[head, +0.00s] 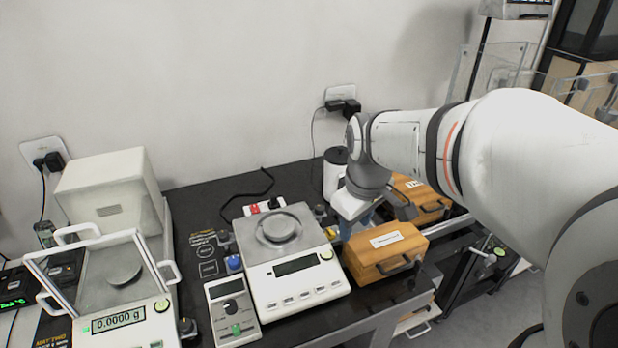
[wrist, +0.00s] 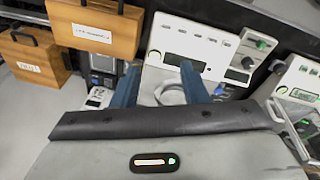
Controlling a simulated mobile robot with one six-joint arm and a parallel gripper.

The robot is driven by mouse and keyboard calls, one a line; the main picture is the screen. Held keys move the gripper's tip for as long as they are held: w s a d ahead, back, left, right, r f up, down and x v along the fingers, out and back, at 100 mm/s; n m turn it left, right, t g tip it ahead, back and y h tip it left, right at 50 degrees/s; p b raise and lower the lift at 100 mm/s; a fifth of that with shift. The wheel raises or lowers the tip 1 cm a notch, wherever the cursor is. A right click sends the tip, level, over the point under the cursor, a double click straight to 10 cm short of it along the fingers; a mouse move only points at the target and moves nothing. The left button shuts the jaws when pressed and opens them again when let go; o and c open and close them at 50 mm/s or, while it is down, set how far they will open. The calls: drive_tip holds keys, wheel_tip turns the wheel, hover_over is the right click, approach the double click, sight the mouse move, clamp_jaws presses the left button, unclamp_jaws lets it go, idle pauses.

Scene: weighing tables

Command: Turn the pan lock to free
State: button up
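I cannot tell for sure which part is the pan lock. The middle balance (head: 292,299) has a round pan (head: 278,229), a dark display and a yellow-green button (head: 326,254). The balance also shows in the wrist view (wrist: 188,45), its pan partly between my fingers in the picture. A blue knob (head: 234,262) stands at its left side. A control box (head: 218,292) with a dark knob and a green knob (head: 236,330) lies left of it. My gripper (head: 356,224) is right of the balance, fingers blue, apart and pointing down; it shows open and empty in the wrist view (wrist: 160,82).
Wooden boxes with handles (head: 385,254) stand close to my gripper on the right. A white cylinder with a dark lid (head: 334,174) stands behind it. A balance with a glass shield (head: 135,318) reads 0.0000 g at left. A black cable lies on the table behind.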

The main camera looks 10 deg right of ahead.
drive_tip(key=shift+o, duration=1.1)
drive_tip(key=w+f+n+b, duration=0.1)
drive_tip(key=w+f+n, duration=0.4)
drive_tip(key=w, duration=0.5)
drive_tip(key=shift+n+g, duration=0.4)
drive_tip(key=shift+n, duration=0.2)
drive_tip(key=n+g+b, duration=0.1)
drive_tip(key=n+b, duration=0.1)
drive_tip(key=n, duration=0.6)
hover_over(330, 230)
wheel_tip(330, 230, down, 10)
drive_tip(key=shift+s+f, duration=0.1)
drive_tip(key=shift+f, duration=0.25)
wheel_tip(330, 230, down, 7)
drive_tip(key=shift+f, duration=0.2)
drive_tip(key=shift+c, duration=0.4)
